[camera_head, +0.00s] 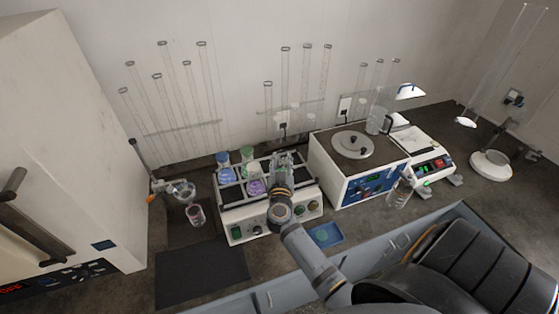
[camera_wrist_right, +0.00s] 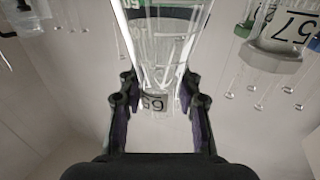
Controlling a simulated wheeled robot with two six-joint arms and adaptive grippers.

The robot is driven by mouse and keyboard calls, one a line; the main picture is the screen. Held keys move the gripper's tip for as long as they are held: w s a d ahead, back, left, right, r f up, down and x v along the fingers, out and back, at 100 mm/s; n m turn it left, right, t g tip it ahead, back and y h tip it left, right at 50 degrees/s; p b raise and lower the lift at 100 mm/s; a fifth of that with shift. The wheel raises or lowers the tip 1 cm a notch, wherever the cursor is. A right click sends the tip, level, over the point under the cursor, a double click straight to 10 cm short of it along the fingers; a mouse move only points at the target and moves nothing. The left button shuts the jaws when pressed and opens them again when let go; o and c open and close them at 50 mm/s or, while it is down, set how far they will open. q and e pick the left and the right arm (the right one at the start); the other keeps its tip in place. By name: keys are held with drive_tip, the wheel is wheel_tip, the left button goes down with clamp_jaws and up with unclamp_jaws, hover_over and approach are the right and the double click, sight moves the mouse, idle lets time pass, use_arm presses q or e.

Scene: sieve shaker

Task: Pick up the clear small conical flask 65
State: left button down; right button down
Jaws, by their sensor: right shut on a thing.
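The clear small conical flask 65 (camera_wrist_right: 153,103) is between the fingers of my right gripper (camera_wrist_right: 157,75) in the right wrist view. Its number label faces the camera and looks upside down. In the head view, my right gripper (camera_head: 283,160) is over the right part of the shaker rack and is shut on the flask, which is hard to make out there. I cannot tell whether the flask's base still touches the rack. My left gripper is not in view.
The shaker (camera_head: 240,228) holds flasks with blue (camera_head: 226,175), green (camera_head: 247,155) and purple (camera_head: 256,187) contents close by. A white box-shaped device (camera_head: 335,175) stands just right of it. A dark mat (camera_head: 200,280) lies in front at left.

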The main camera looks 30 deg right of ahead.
drive_tip(key=s+a+r, duration=0.3)
drive_tip(key=s+r, duration=0.2)
drive_tip(key=s, duration=0.5)
drive_tip(key=shift+a+r, duration=0.2)
drive_tip(key=shift+r, duration=0.2)
drive_tip(key=shift+r, duration=0.15)
wheel_tip(320, 180, up, 5)
drive_tip(key=p, duration=0.4)
drive_tip(key=shift+w, duration=0.15)
